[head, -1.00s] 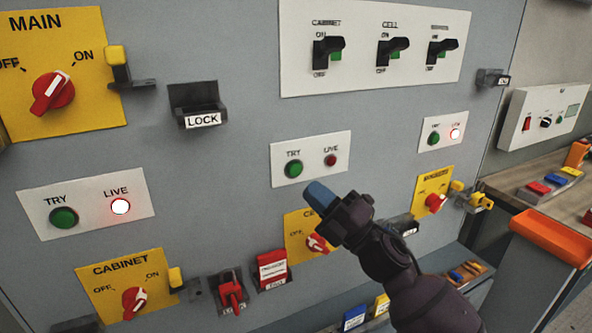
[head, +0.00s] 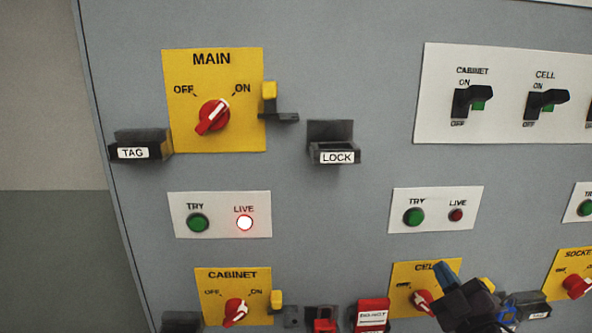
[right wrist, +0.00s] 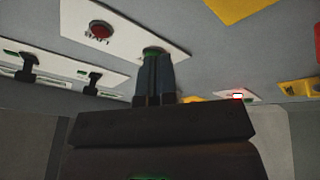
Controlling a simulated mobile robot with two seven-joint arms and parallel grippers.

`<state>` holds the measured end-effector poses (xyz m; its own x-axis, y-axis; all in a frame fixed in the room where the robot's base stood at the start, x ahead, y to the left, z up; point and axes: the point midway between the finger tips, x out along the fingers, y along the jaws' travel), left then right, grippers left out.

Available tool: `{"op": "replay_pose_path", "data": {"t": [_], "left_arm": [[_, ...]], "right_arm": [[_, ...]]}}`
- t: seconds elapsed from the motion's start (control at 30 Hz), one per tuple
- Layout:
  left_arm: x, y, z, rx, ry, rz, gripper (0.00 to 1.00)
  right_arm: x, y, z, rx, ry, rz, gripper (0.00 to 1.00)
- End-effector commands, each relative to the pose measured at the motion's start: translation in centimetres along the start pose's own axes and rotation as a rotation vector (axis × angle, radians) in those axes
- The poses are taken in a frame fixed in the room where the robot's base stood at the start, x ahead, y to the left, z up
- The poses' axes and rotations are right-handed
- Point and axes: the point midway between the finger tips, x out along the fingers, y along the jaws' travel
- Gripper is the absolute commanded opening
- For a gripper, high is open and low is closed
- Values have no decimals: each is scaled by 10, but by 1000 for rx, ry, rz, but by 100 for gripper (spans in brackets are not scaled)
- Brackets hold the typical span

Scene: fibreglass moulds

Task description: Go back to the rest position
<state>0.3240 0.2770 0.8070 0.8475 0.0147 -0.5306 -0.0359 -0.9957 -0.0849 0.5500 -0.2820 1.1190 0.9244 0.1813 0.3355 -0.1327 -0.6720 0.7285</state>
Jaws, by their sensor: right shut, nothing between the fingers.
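My right gripper (head: 445,272), with blue fingertips, is at the lower right of the head view, in front of the yellow CELL switch plate (head: 402,275), and hides part of it. Its fingers are together and empty. My left gripper is in neither view.
The grey panel (head: 330,90) carries the MAIN switch (head: 213,115), a TAG holder (head: 142,145), a LOCK holder (head: 334,151) and the CABINET switch (head: 235,311). The left LIVE lamp (head: 244,223) is lit; the middle LIVE lamp (head: 456,215) is dark. Wall at the left is bare.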

Motion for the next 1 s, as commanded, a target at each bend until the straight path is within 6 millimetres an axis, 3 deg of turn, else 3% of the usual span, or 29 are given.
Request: {"op": "replay_pose_path", "data": {"t": [0.17, 0.3, 0.5, 0.6, 0.7, 0.8, 1.0], "left_arm": [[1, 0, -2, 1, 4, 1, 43], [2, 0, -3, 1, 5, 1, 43], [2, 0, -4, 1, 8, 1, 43], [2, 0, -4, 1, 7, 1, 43], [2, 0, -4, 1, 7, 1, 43], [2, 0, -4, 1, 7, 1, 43], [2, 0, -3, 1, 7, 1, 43]], "right_arm": [[-55, -58, 52, 282, -267, -89, 0], [-116, -109, 83, 483, -482, -155, 0], [-217, -171, 101, 691, -741, -219, 0], [-259, -188, 101, 734, -820, -230, 0], [-288, -197, 100, 748, -874, -234, 0], [-304, -200, 100, 753, -904, -236, 0], [-310, -201, 101, 752, -914, -238, 0]]}}
